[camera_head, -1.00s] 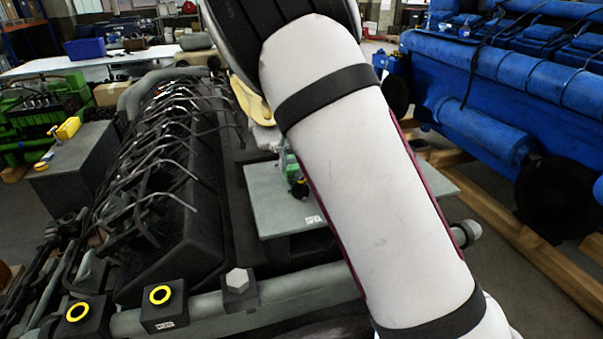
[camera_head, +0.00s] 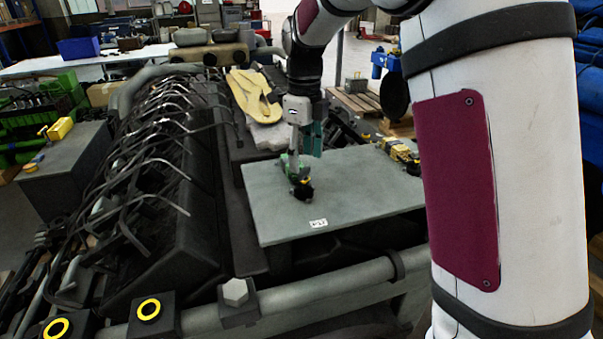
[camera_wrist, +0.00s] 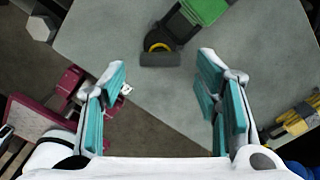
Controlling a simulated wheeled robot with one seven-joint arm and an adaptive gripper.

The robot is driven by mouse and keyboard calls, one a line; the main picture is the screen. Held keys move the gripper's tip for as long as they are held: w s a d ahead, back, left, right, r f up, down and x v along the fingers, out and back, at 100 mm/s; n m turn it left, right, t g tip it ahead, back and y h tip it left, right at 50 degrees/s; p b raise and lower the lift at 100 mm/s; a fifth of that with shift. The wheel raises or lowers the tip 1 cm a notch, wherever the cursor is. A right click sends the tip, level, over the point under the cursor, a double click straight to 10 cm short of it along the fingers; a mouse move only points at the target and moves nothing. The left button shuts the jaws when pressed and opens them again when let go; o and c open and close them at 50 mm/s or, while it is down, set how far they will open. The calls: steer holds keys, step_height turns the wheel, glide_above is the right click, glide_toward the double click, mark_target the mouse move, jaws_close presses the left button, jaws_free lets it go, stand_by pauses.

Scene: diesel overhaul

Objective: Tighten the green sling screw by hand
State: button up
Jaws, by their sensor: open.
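The green sling screw (camera_head: 286,163) is on the grey plate (camera_head: 355,190), with a dark knob-like end (camera_head: 303,191) facing the front. In the wrist view its green body (camera_wrist: 205,9) is cut by the top edge, and the dark end with a yellow ring (camera_wrist: 159,46) lies ahead of the fingertips. My gripper (camera_head: 304,150) points down over the plate, overlapping the screw in the head view. In the wrist view my gripper (camera_wrist: 165,68) is open, its teal-padded fingers wide apart with nothing between them. I cannot tell the height gap, or whether a finger touches the screw.
A yellow and black item (camera_head: 398,151) sits at the plate's right edge. A yellow piece (camera_head: 255,96) lies behind the plate. Dark bent pipes (camera_head: 150,150) crowd the left. A rail with a hex bolt (camera_head: 236,292) runs along the front. The plate's right half is mostly clear.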

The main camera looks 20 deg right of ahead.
mark_target(304, 170)
steer(key=n+b, duration=0.1)
steer(key=n, duration=0.3)
steer(key=shift+w+f, duration=0.1)
steer(key=n+b, duration=0.1)
steer(key=n, duration=0.8)
steer(key=shift+s+p, duration=0.2)
steer(key=shift+p, duration=0.1)
steer(key=n, duration=0.5)
steer(key=shift+p, duration=0.35)
steer(key=shift+w+f, duration=0.1)
steer(key=shift+f, duration=2.3)
jaws_close()
steer(key=shift+f, duration=0.1)
